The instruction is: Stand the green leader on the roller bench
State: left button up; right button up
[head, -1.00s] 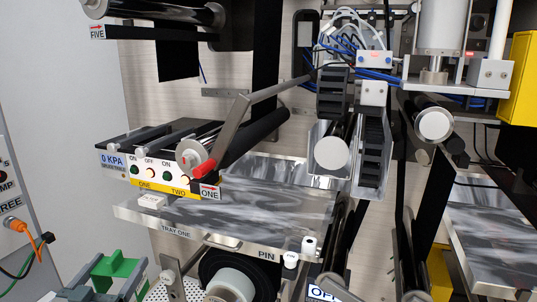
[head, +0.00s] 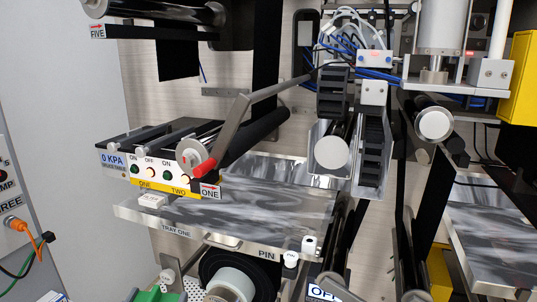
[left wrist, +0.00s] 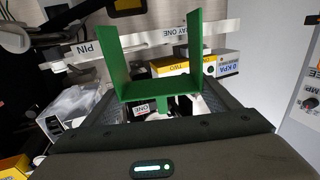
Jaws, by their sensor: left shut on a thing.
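My left gripper (left wrist: 163,108) is shut on the green leader (left wrist: 160,88), a green piece with a flat base and two upright walls, seen in the left wrist view. Its stem sits between the fingers. In the head view only a bit of the green leader (head: 153,296) shows at the bottom edge, below the tray; most of it and my gripper are cut off. A unit with dark rollers (head: 250,135) and a button panel (head: 150,172) stands above the tray; I cannot tell whether this is the roller bench. My right gripper is not in view.
Tray one (head: 270,205), a metal shelf with a pin at its front, juts out above the green leader. A black roll with a pale core (head: 230,285) hangs under it. A grey box with an orange plug (head: 16,225) is at far left.

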pick_arm(q)
jog(key=shift+y, duration=0.3)
jog(key=d, duration=0.4)
jog(key=shift+d+r, duration=0.1)
jog(key=shift+r, duration=0.15)
notch_tip(320, 180, down, 4)
jog(key=b, duration=0.4)
jog(key=shift+f, duration=0.15)
jog(key=s+f, duration=0.3)
jog(key=s, duration=0.6)
jog(key=shift+s+f, duration=0.25)
jog(key=shift+f, duration=0.05)
